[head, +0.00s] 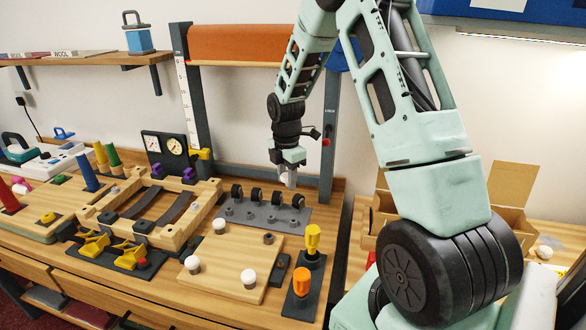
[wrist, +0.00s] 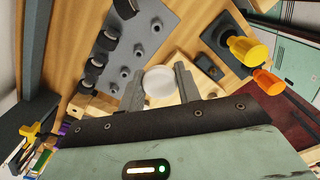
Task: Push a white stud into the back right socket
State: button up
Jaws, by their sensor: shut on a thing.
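My gripper (head: 289,178) hangs above the grey peg plate behind the board. In the wrist view its two grey fingers are shut on a white stud (wrist: 158,84), whose round top faces the camera. The light wooden board (head: 222,258) lies on the counter, in front of and below my gripper. Its back right socket (head: 268,238) shows as a dark, unfilled spot. White studs stand at the board's back left (head: 219,226), front left (head: 192,264) and front right (head: 248,278). The held stud is apart from the board.
A grey plate (head: 262,216) with pegs and black wheels lies behind the board. Yellow (head: 312,238) and orange (head: 301,281) handled pieces stand on dark bases to the right. A wooden frame (head: 150,210) stands left, and a dark post (head: 330,140) rises behind.

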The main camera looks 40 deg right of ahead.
jog(key=a+f+n, duration=0.1)
jog(key=a+f, duration=0.2)
jog(key=s+a+f+n+b, duration=0.1)
jog(key=a+f+n, duration=0.1)
jog(key=a+f, duration=0.1)
jog(key=a+f+n, duration=0.1)
jog(key=a+f, duration=0.2)
jog(key=f, duration=0.1)
jog(key=shift+s+n+b, duration=0.2)
jog(key=shift+n+b, duration=0.1)
jog(key=shift+b, duration=0.1)
jog(key=shift+f+b, duration=0.4)
jog(key=shift+f, duration=0.35)
jog(key=shift+f, duration=1.3)
dwell(2.1)
jog(key=o, duration=1.4)
jog(key=shift+c, duration=0.2)
jog(key=shift+r, duration=0.1)
jog(key=shift+r+p, duration=2.45)
jog(key=shift+r, duration=0.45)
